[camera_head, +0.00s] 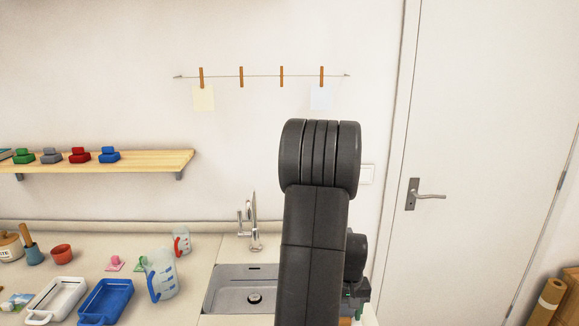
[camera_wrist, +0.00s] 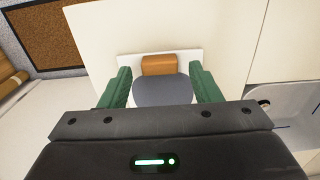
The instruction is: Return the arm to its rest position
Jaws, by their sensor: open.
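My gripper (camera_wrist: 162,82) shows in the wrist view with its two green fingers spread apart. Between and just beyond the fingers are an orange-brown block (camera_wrist: 158,65) and a dark grey rounded piece (camera_wrist: 162,90); I cannot tell whether they are one object or whether a finger touches them. They sit over a white sheet or board (camera_wrist: 190,57) on a pale surface. In the head view my dark arm rises through the middle. A little of my gripper (camera_head: 356,291) shows low behind it, and the fingertips are mostly hidden.
A sink (camera_head: 228,287) with a tap (camera_head: 250,222) lies left of my arm. Blue (camera_head: 105,302) and white (camera_head: 57,298) trays and a clear jug (camera_head: 162,274) stand on the counter. A wooden shelf (camera_head: 140,161), a line with clothespins (camera_head: 262,75) and a door (camera_head: 485,140) are behind.

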